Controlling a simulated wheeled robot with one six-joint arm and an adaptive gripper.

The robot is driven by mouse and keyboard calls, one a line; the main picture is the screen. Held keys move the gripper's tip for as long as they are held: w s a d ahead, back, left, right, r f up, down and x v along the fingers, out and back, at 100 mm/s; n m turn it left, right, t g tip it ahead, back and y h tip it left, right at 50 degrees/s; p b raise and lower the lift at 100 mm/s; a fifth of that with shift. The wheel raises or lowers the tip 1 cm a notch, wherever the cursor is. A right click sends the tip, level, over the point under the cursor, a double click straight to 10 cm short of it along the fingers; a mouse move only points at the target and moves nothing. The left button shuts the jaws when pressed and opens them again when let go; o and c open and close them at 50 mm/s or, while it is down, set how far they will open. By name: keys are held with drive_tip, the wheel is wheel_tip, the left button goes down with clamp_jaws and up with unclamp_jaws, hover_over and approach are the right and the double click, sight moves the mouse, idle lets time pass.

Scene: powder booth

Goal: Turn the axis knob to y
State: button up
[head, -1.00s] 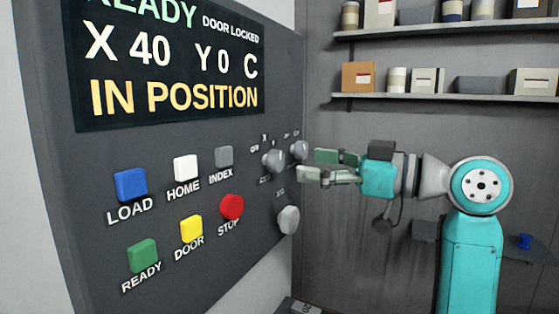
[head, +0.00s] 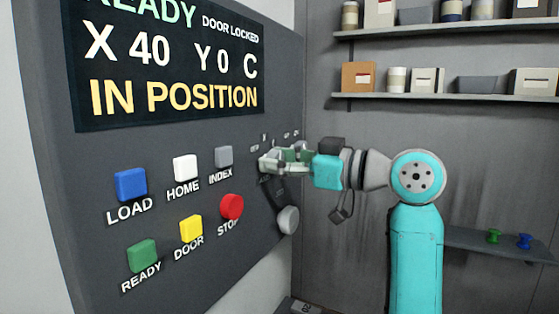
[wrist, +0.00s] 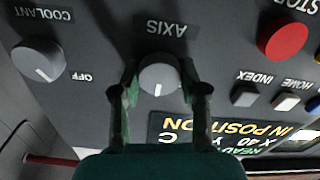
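My gripper (wrist: 160,90) has one green-tipped finger on each side of the knob, with narrow dark gaps seeming to show between fingers and knob. In the head view my gripper (head: 275,160) reaches the panel from the right and mostly hides the knob. The position letters around the knob cannot be read.
The coolant knob (wrist: 38,62) is close beside the axis knob. The display (head: 170,65) reads X 40, Y 0, IN POSITION. Shelves (head: 450,97) with boxes stand behind at right.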

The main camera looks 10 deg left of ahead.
drive_tip(key=c, duration=0.4)
drive_tip(key=m, duration=0.5)
drive_tip(key=shift+w, duration=0.1)
drive_tip(key=shift+m, duration=2.4)
drive_tip(key=o, duration=1.1)
